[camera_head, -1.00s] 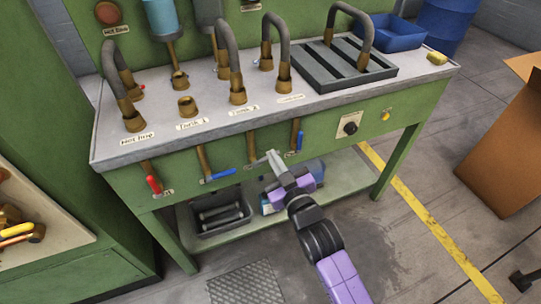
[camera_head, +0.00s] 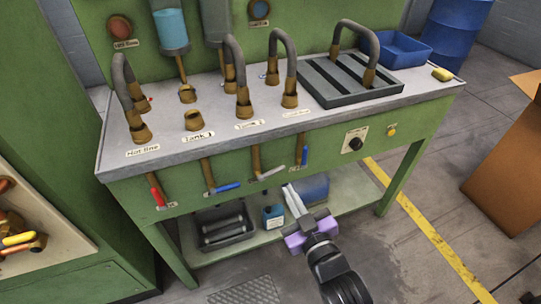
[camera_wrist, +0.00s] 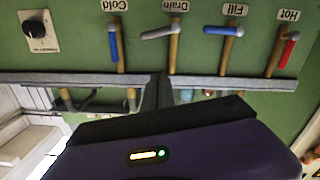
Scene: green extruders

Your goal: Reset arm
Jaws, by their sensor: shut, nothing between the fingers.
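My gripper (camera_head: 293,195) is in front of the green bench (camera_head: 400,125), below its front panel and to the right of the grey-handled valve. It is shut and empty, and touches nothing that I can make out. The panel carries a red-handled valve (camera_head: 158,192), a blue-handled valve (camera_head: 226,187), a grey-handled valve (camera_head: 271,173) and an upright blue-handled valve (camera_head: 304,156). In the wrist view the valves labelled Cold (camera_wrist: 114,42), Drain (camera_wrist: 160,33), Fill (camera_wrist: 224,31) and Hot (camera_wrist: 290,50) appear on the panel, with the labels upside down.
Under the bench a shelf (camera_head: 345,205) holds a grey bin (camera_head: 226,240) and a small blue container (camera_head: 273,216). Curved hoses (camera_head: 236,60) and a slotted grey tray (camera_head: 345,95) are on top. A cardboard box (camera_head: 505,160) stands at right. Floor in front is mostly clear.

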